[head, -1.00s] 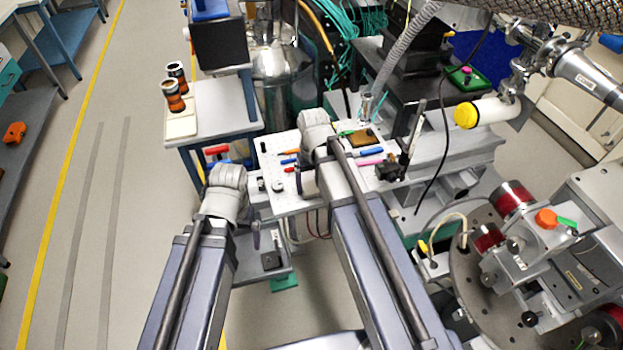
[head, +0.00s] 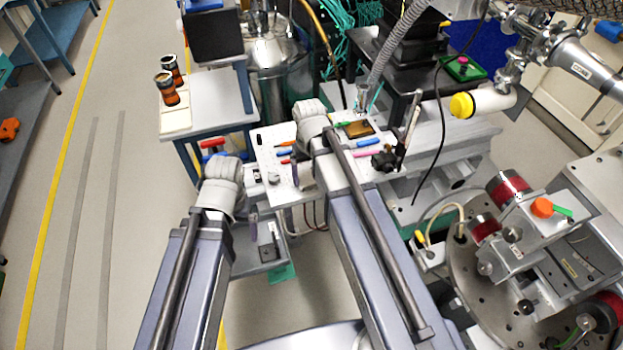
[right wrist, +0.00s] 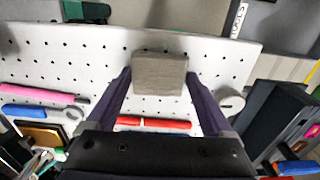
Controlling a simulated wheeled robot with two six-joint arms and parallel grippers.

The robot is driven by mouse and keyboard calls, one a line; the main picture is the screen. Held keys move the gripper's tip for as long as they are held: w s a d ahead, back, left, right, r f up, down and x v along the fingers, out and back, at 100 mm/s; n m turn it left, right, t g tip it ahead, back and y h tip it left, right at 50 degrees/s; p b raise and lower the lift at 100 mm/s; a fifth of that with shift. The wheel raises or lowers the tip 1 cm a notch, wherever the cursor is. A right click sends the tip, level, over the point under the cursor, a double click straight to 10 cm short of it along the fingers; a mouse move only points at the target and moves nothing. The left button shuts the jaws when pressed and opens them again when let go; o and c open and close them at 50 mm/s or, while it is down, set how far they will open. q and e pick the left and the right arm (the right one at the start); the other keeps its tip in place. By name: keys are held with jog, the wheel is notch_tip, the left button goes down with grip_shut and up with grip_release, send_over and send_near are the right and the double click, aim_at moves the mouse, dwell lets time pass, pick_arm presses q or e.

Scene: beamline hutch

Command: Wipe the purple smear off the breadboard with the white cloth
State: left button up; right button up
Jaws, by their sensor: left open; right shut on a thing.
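The white perforated breadboard (head: 268,153) lies ahead of me, and it fills much of the right wrist view (right wrist: 235,60). My right gripper (right wrist: 158,80) is over it, with its dark purple fingers shut on a folded, greyish cloth (right wrist: 160,68). The cloth looks pressed to or just above the board; I cannot tell which. In the head view my right gripper (head: 296,167) is partly hidden by its wrist. My left gripper (head: 253,220) is open, left of and nearer than the board, and mostly hidden by its wrist. I see no purple smear; cloth or arm may cover it.
A round metal piece (right wrist: 231,102) and a black post mount (head: 384,160) are close by. A yellow-capped tube (head: 462,105) is at right.

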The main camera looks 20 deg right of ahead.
jog(key=shift+w+r, duration=0.1)
jog(key=shift+w, duration=0.8)
notch_tip(320, 180, up, 6)
jog(key=p, duration=0.6)
notch_tip(320, 180, up, 3)
jog(key=p, duration=0.3)
dwell(0.3)
